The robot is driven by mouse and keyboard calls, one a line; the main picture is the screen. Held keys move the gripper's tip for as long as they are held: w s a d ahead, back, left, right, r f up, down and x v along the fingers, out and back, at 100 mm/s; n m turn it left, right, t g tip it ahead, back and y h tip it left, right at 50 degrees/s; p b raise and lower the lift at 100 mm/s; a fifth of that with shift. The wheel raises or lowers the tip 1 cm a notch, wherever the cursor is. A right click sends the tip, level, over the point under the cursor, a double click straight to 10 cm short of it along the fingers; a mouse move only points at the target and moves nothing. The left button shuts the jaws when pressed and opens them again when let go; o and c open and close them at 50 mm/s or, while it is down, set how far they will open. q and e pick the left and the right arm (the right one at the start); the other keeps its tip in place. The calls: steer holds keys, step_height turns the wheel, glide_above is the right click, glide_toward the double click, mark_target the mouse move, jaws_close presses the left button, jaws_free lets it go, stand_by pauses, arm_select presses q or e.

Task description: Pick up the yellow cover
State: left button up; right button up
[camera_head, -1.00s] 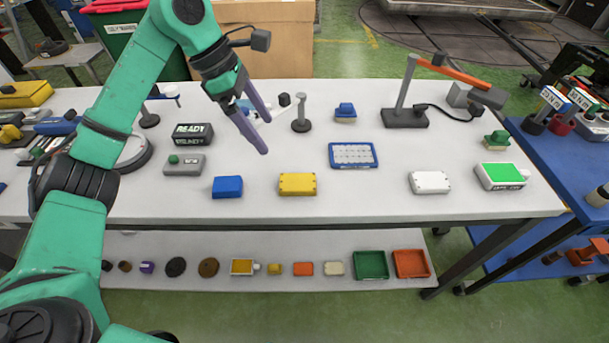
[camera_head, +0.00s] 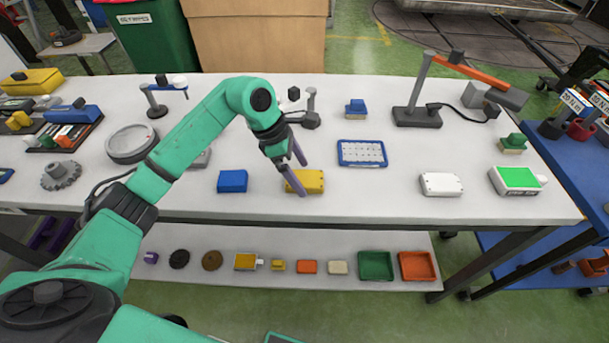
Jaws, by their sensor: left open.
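The yellow cover (camera_head: 312,181) is a small flat yellow block on the white table, near its front edge in the middle. My left gripper (camera_head: 302,178) is open, pointing down over the cover's left part. Its purple fingers hide some of the cover, and I cannot tell whether they touch it. My right gripper is not in view.
A blue block (camera_head: 232,181) lies left of the cover, a white block (camera_head: 441,184) to the right. A blue-framed tray (camera_head: 362,153) is behind right. A lamp-like stand (camera_head: 418,116) stands farther back. A lower shelf (camera_head: 200,281) holds several small parts.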

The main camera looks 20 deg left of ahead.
arm_select(q)
steer(key=shift+w+d+f, duration=0.1)
steer(key=shift+d+f, duration=0.15)
steer(key=shift+f, duration=0.35)
steer(key=shift+f+b, duration=0.25)
steer(key=shift+b, duration=0.15)
steer(key=shift+r, duration=0.1)
jaws_close()
